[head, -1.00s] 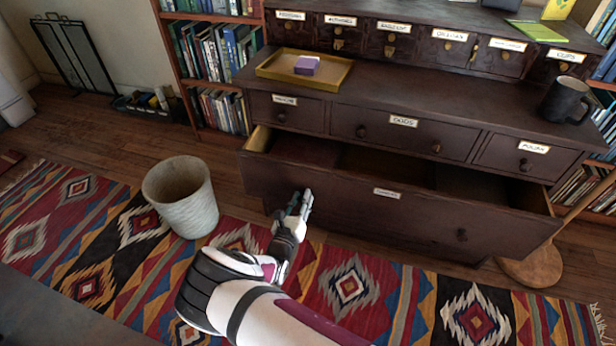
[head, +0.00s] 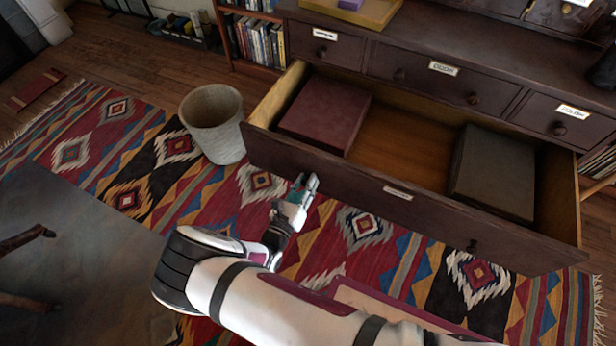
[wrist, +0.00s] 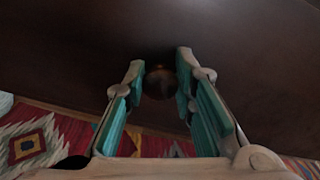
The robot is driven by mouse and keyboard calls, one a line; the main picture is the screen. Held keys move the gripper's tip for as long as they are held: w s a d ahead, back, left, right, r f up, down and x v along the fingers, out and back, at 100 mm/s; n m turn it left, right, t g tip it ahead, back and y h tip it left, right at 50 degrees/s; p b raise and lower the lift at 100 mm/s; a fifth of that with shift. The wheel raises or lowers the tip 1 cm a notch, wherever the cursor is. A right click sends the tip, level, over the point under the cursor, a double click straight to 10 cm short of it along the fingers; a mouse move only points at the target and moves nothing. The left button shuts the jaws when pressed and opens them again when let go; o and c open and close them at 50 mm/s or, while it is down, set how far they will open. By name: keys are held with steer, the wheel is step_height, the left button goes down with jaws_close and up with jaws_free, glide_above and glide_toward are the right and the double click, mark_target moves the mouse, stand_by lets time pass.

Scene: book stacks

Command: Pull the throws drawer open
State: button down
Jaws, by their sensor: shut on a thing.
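The throws drawer (head: 330,178) is the wide bottom drawer of the dark wooden cabinet. In the head view it stands far out, with its pale wooden inside (head: 398,140) showing. The small label on its front is too small to read. My gripper (head: 304,184) is at the left part of the drawer front. In the wrist view, my gripper (wrist: 158,75) has its two fingers on either side of a round dark knob (wrist: 160,84), shut on it. The drawer's right knob (head: 472,246) is free. The left knob is hidden by my fingers in the head view.
A dark red block (head: 325,115) and a dark grey block (head: 494,172) lie inside the drawer. A pale waste bin (head: 213,125) stands on the patterned rug (head: 130,150), close to the drawer's left corner. Three smaller drawers above are shut.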

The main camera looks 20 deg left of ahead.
steer(key=shift+s, duration=0.1)
steer(key=c, duration=1.3)
jaws_free()
steer(key=shift+s, duration=0.1)
